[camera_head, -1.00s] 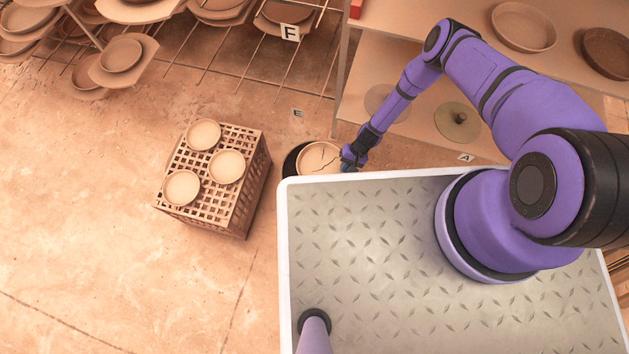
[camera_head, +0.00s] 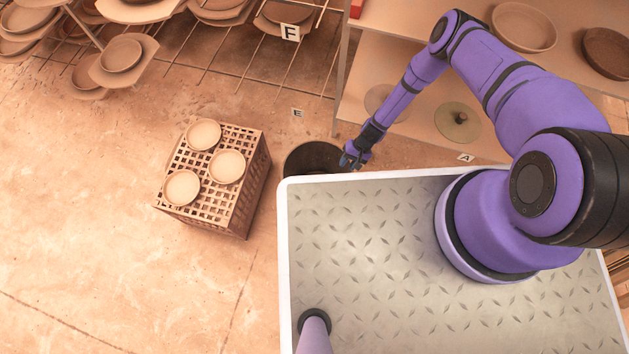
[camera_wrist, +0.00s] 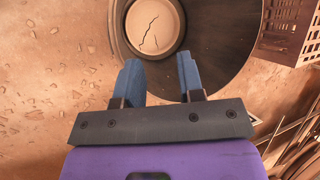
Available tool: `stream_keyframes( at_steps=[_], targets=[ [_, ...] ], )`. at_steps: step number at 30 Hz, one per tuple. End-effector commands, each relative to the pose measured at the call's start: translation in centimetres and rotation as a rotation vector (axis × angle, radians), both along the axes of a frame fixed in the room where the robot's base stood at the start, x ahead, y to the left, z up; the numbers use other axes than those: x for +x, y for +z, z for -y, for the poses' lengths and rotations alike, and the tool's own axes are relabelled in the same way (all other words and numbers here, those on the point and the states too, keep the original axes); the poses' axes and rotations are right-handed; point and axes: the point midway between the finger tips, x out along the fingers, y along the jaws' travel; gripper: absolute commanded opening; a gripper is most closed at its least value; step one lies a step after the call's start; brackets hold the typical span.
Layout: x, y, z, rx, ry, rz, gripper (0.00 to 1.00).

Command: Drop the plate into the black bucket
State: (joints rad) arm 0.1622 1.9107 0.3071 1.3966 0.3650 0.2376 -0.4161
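The black bucket (camera_head: 313,156) stands on the floor beside the front left of my base, its near side hidden by my deck edge. In the wrist view the bucket's dark inner wall (camera_wrist: 215,60) shows, with the cracked pale plate (camera_wrist: 154,25) lying down inside it, apart from my fingers. The plate is not visible inside the bucket in the head view. My gripper (camera_head: 350,160) is over the bucket's right rim. In the wrist view its two blue fingers (camera_wrist: 160,80) are spread apart with nothing between them.
A lattice crate (camera_head: 215,178) with three small plates on top stands left of the bucket. Shelves (camera_head: 400,60) holding dishes rise behind my arm. Wire racks (camera_head: 240,50) with plates stand at the back left. The floor at left is clear.

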Motion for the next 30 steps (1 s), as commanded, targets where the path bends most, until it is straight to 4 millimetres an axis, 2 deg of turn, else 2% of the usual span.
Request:
stream_keyframes(
  at_steps=[6,12,18,30],
  targets=[
    [1.4,3.7,1.9,0.0,-0.001,0.002,0.35],
    [2.1,6.1,3.1,0.0,0.0,0.001,0.35],
    [2.4,7.1,3.6,0.0,0.001,0.0,0.35],
    [2.4,7.2,3.6,0.0,0.001,0.0,0.35]
  ],
)
